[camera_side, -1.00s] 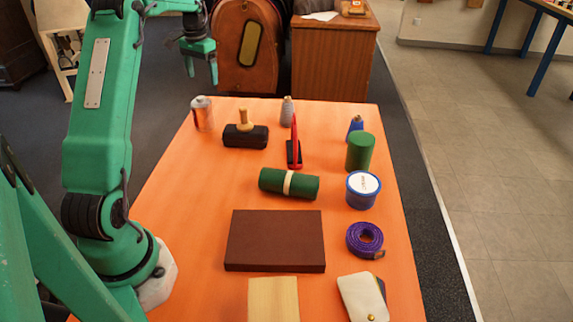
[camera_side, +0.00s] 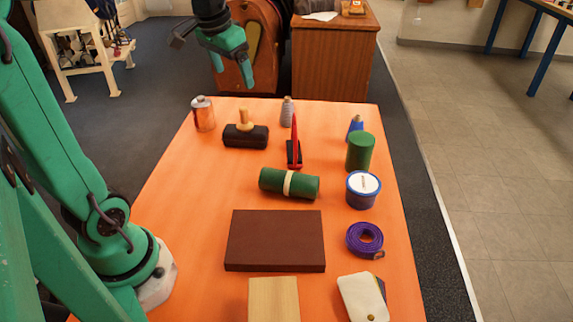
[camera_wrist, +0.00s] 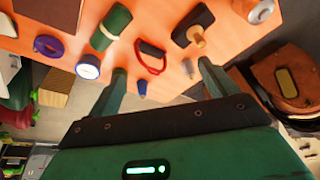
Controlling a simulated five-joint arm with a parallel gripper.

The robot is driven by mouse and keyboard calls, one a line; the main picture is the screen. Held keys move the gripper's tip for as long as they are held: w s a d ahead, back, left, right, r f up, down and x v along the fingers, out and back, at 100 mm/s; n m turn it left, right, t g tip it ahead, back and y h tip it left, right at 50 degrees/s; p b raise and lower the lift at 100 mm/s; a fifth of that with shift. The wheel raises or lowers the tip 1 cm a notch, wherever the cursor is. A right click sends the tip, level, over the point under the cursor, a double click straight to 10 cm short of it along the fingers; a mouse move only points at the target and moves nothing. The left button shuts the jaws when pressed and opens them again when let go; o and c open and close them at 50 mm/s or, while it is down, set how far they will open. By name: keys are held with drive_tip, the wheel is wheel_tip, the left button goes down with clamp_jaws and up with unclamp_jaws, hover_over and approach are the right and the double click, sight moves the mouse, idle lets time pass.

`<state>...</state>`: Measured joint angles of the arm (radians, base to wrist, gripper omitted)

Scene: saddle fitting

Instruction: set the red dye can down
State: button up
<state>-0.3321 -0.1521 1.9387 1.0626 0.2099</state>
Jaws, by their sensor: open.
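A small shiny can (camera_side: 203,114) with a grey top and orange-red sides stands upright at the back left corner of the table; I cannot tell if its red is paint or reflection. No other red can shows. In the wrist view a round pale-topped thing (camera_wrist: 262,11) at the upper right looks like this can. My gripper (camera_side: 235,77) is open and empty, in the air near the table's back edge, above and right of the can in the side view. In the wrist view the two fingers of my gripper (camera_wrist: 162,69) stand apart with nothing held between them.
The orange table (camera_side: 190,190) also bears a black block with a wooden knob (camera_side: 246,135), a red upright tool (camera_side: 294,150), a green roll (camera_side: 289,183), a green can (camera_side: 360,152), a blue white-lidded tub (camera_side: 363,190) and a brown slab (camera_side: 275,240). The left side is mostly clear.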

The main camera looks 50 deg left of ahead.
drive_tip(key=s+d+f+t, duration=0.1)
drive_tip(key=s+d+f, duration=0.1)
drive_tip(key=s+d, duration=0.4)
drive_tip(key=s+d+f+m+t+h, duration=0.1)
drive_tip(key=s+d+f, duration=0.1)
drive_tip(key=s+d, duration=0.4)
drive_tip(key=shift+s+f, duration=0.25)
drive_tip(key=shift+s, duration=0.2)
